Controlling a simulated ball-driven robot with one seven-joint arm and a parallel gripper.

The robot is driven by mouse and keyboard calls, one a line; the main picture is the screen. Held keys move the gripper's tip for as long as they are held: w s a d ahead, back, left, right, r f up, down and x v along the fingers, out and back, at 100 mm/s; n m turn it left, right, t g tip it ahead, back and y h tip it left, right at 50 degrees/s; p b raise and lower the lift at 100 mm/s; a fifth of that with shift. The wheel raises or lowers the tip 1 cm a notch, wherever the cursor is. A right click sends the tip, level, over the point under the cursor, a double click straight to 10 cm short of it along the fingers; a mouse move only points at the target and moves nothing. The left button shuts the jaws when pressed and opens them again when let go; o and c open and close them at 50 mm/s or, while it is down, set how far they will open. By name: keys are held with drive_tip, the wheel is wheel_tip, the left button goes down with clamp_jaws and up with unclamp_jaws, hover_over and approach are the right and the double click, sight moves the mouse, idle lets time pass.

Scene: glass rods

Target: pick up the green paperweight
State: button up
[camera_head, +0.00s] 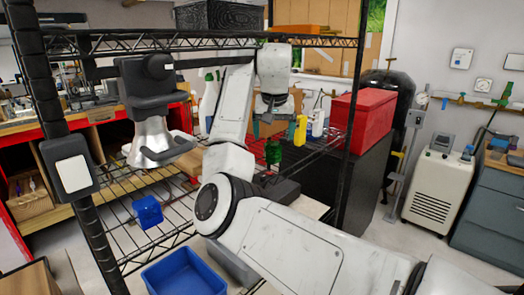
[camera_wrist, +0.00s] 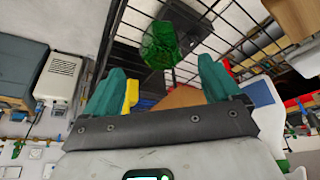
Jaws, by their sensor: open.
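The green paperweight (camera_head: 272,152) is a faceted, see-through green piece at the wire shelf, beyond my arm in the head view. My gripper (camera_head: 276,124) is above it, fingers pointing down, with a gap between them and the paperweight. In the wrist view the paperweight (camera_wrist: 160,45) lies beyond the fingertips, roughly midway between the two teal fingers of my gripper (camera_wrist: 161,70). The fingers are spread apart with nothing held between them. My arm hides part of the shelf around the paperweight.
A yellow bottle (camera_head: 300,130) stands close right of my gripper, with a red box (camera_head: 360,122) farther right. A blue cube (camera_head: 147,211) sits on the wire shelf at left, above a blue bin (camera_head: 186,275). A black shelf post (camera_head: 352,130) rises right of my gripper.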

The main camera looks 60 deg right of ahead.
sight(273, 143)
drive_tip(key=shift+w+r, duration=0.15)
drive_tip(key=shift+w, duration=0.1)
drive_tip(key=shift+w+d, duration=0.1)
drive_tip(key=shift+d, duration=0.05)
drive_tip(key=p+x, duration=0.1)
drive_tip(key=x, duration=0.6)
drive_tip(key=shift+f, duration=0.25)
drive_tip(key=shift+c, duration=0.3)
drive_tip(key=c, duration=1.2)
drive_tip(key=shift+r, duration=0.1)
drive_tip(key=shift+c, duration=0.3)
drive_tip(key=shift+r+p, duration=0.2)
drive_tip(key=shift+p, duration=0.15)
